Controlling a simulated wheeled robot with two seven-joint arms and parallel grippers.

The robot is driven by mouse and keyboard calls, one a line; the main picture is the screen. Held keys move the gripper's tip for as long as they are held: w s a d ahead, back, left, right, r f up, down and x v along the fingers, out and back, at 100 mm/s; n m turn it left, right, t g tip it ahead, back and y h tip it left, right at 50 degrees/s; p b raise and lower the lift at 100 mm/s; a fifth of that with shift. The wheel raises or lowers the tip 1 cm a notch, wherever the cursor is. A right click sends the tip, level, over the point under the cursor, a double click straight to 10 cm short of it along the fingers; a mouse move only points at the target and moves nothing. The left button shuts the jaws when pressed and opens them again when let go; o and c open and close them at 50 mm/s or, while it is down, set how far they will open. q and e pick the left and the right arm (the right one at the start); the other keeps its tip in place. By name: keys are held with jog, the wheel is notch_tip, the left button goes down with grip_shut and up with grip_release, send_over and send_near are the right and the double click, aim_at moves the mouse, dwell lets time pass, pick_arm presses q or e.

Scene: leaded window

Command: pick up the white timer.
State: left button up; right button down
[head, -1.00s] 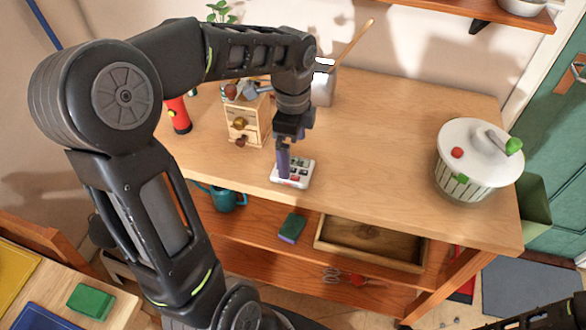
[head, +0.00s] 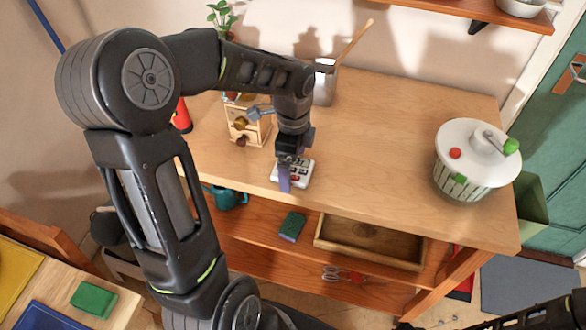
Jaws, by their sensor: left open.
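The white timer (head: 304,172), a small flat box with dark and red buttons, lies near the front edge of the wooden table. My left gripper (head: 286,180) points down right over it, its purplish finger in front of the timer's left part. The gripper and wrist hide part of the timer. The jaws are open, and I cannot tell whether the fingers touch the timer.
On the table (head: 390,150), a small wooden drawer box (head: 247,125) stands behind and left of the timer. A white salad spinner (head: 478,160) stands at the right. The middle of the table is clear. A wooden tray (head: 370,242) and a sponge (head: 292,226) lie on the shelf below.

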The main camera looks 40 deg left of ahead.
aim_at(293, 168)
pick_arm(q)
jog(key=shift+c, duration=0.6)
jog(key=c, duration=1.4)
jog(key=shift+r, duration=0.15)
notch_tip(293, 168, up, 10)
jog(key=shift+f+b, duration=0.1)
jog(key=shift+b, duration=0.45)
